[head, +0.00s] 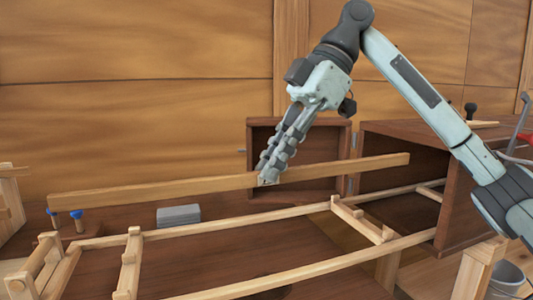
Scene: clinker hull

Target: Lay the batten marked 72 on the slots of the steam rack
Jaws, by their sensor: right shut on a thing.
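A long pale wooden batten (150,189) hangs nearly level, its right end a little higher in the picture. No number can be read on it. My right gripper (266,180) points down and is shut on the batten a little right of its middle. The steam rack (300,272) is a light wooden frame with long rails and pegged crosspieces (130,262). It lies below the batten in the picture, and its right end reaches into an open dark box. The batten appears above the rack, apart from its crosspieces. My left gripper is not in view.
The dark wooden box (455,205) stands at the right, its door (262,142) swung open behind the batten. A grey block (178,215) and two blue-topped items (76,215) sit behind the rack. A bucket (507,280) stands lower right. A plank wall closes the back.

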